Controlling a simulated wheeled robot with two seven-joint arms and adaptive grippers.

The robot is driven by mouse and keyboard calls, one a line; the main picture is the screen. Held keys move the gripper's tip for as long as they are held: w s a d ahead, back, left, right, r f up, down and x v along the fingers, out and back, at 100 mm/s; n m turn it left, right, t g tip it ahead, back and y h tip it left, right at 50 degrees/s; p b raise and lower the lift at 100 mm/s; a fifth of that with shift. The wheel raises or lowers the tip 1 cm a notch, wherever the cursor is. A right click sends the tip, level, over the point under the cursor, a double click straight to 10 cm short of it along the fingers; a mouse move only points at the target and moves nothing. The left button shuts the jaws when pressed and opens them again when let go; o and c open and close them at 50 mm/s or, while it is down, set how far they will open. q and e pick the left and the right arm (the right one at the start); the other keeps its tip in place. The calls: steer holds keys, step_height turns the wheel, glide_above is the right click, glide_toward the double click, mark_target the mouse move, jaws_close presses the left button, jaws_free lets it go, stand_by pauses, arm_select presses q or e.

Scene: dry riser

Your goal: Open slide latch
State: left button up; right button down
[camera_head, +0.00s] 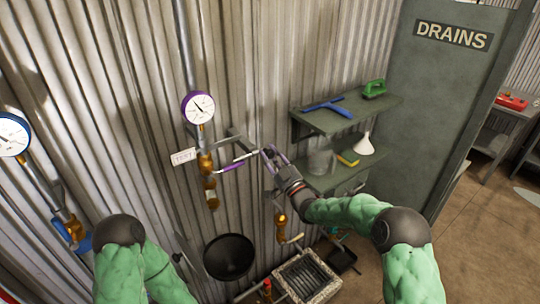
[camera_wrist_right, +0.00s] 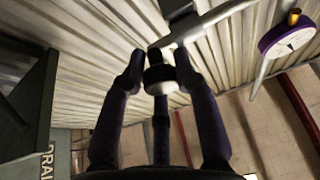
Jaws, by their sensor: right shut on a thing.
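My right gripper (camera_head: 268,154) is up against the corrugated wall, at the end of a grey metal bar (camera_head: 242,142). In the right wrist view its dark fingers (camera_wrist_right: 159,66) are closed around a short round knob (camera_wrist_right: 158,81) with a dark band and a pale end. A grey metal bar (camera_wrist_right: 205,25) runs just beyond the knob. I take the knob and bar to be the slide latch, but the gripper hides most of it in the head view. My left arm (camera_head: 130,255) shows at lower left; its gripper does not show.
A purple-rimmed gauge (camera_head: 198,107) and brass valve (camera_head: 207,165) with a purple lever (camera_head: 232,167) are left of my right gripper. Shelves (camera_head: 340,117) hold a squeegee, green brush and funnel (camera_head: 364,145) at right.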

steer(key=w+d+b, duration=0.2)
steer(key=d+b, duration=0.1)
steer(key=w+d+b, duration=0.1)
steer(key=shift+w+d+r, duration=0.1)
steer(key=shift+w+d, duration=0.15)
steer(key=shift+d, duration=0.15)
steer(key=c, duration=0.9)
jaws_free()
steer(key=shift+c, duration=0.2)
steer(key=shift+s, duration=0.1)
steer(key=v, duration=1.2)
